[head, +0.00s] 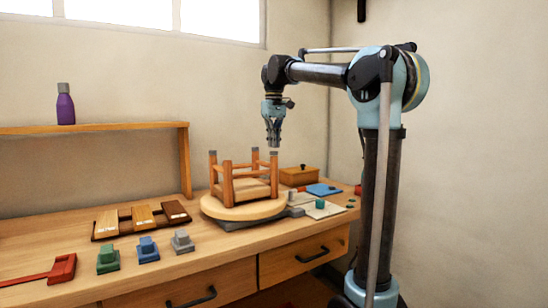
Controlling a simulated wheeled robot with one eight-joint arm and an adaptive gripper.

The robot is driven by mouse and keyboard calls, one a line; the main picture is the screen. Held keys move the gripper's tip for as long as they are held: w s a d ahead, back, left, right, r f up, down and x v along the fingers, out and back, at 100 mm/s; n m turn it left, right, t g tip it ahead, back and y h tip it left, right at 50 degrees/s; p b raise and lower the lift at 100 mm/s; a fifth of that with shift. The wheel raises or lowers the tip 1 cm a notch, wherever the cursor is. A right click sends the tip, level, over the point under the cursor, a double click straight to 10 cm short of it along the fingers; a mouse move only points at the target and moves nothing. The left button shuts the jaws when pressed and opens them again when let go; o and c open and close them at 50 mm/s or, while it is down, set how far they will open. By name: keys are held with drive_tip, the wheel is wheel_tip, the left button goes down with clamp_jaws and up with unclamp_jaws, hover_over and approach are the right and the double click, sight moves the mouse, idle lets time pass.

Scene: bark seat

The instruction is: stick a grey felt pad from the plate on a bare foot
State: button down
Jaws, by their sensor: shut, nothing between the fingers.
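A small wooden stool (243,189) stands upside down on a round wooden turntable (240,211), its legs pointing up. Three feet show grey tops: the left one (212,153), the back one (254,150) and the right one (273,154). The front foot (228,163) looks bare wood. My gripper (273,144) points down, shut and empty, just above the right foot; I cannot tell whether it touches. A pale flat plate or sheet (328,211) lies right of the turntable; loose felt pads on it are too small to make out.
A wooden box (299,176), a blue flat piece (323,189) and a small green block (320,204) are at the right. Green (108,260), blue (147,250) and grey (182,242) blocks stand in front, near wood samples (141,219).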

drive_tip(key=shift+f, duration=0.8)
idle(1.5)
drive_tip(key=shift+r, duration=3.05)
drive_tip(key=s+d+f+m+t, duration=0.1)
drive_tip(key=s+d+f+m, duration=0.2)
drive_tip(key=s+d+f, duration=1.45)
drive_tip(key=s+d+f+m, duration=0.1)
drive_tip(key=s+f, duration=0.3)
drive_tip(key=f, duration=0.4)
drive_tip(key=s+d+f+m, duration=0.1)
drive_tip(key=s+f, duration=0.4)
drive_tip(key=f, duration=0.4)
drive_tip(key=s+d+f+m+t, duration=0.1)
drive_tip(key=s+d+f, duration=0.1)
drive_tip(key=s+f, duration=0.3)
wheel_tip(320, 180, down, 4)
drive_tip(key=shift+s+f+m, duration=0.1)
drive_tip(key=shift+s+m, duration=0.05)
drive_tip(key=shift+m, duration=0.15)
